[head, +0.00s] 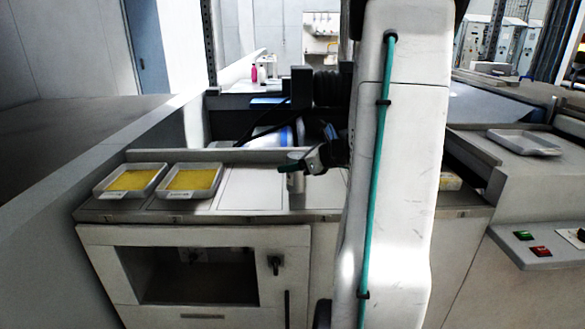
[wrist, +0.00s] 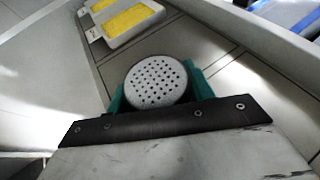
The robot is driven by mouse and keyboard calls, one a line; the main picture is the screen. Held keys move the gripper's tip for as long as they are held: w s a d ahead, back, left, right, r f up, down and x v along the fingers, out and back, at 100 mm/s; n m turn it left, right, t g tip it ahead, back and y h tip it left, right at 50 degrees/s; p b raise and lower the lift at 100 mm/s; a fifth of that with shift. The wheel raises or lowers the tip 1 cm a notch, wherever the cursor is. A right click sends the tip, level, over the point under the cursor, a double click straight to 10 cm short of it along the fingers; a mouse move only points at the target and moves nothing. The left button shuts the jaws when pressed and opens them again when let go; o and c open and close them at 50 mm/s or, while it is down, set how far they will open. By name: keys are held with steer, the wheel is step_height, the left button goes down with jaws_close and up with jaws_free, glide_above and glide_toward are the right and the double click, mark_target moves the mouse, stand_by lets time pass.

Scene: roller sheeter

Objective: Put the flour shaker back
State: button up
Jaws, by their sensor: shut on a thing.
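The flour shaker (wrist: 156,80) has a round, pale lid full of small holes, seen from above in the wrist view. The teal fingers of my gripper (wrist: 160,92) are on both sides of it, shut on it. The shaker looks upright. I cannot tell whether its base touches the counter (head: 250,190).
Two pale trays with yellow contents, a left one (head: 130,180) and a right one (head: 190,180), sit on the counter's left. A raised ledge runs behind them. An empty tray (head: 523,142) and a button panel (head: 540,246) are at the right. My arm hides the counter's middle.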

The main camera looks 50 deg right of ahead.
steer(key=shift+f, duration=0.55)
steer(key=shift+f, duration=0.1)
steer(key=o, duration=1.1)
steer(key=shift+f, duration=0.1)
